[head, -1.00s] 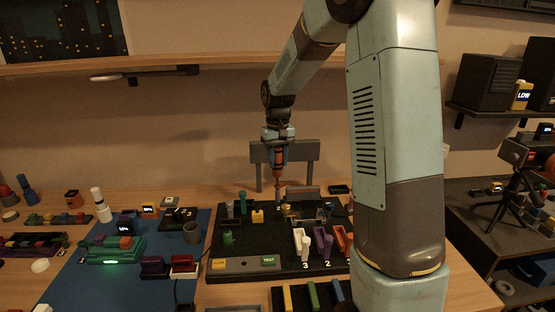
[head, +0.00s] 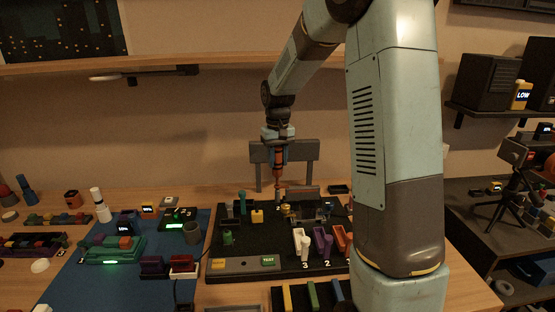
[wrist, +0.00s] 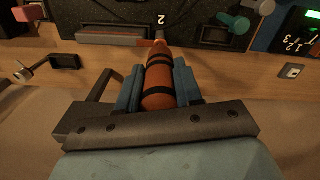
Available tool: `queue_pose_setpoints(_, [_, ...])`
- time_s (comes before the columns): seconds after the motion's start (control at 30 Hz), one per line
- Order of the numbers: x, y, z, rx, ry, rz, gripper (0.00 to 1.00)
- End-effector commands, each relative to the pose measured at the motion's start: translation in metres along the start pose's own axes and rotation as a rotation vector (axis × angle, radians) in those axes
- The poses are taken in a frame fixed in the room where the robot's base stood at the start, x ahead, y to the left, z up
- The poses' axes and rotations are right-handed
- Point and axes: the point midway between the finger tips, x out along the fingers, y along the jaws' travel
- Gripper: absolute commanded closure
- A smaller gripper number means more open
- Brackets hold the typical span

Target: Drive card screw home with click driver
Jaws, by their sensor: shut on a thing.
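My gripper (head: 278,157) is shut on the click driver (head: 278,172), an orange handle held upright with its shaft pointing down at the back of the black board (head: 250,238). In the wrist view the orange driver (wrist: 158,88) with black bands sits between both blue-grey fingers. Its narrow tip points at the board edge. I cannot make out the card screw; the tip's contact with it is too small to tell. A grey and reddish bar (wrist: 112,38) lies beside the tip in the wrist view.
White, purple and orange numbered pieces (head: 303,243) stand at the board's front right. A blue mat (head: 130,265) with several small devices lies left. A grey stand (head: 310,152) rises behind the driver. My arm hides the board's right side.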

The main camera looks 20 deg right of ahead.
Motion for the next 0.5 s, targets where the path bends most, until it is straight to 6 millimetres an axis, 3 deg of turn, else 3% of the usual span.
queue_pose_setpoints(0.5, [-0.033,0.001,0.0,0.001,0.001,0.001,1.0])
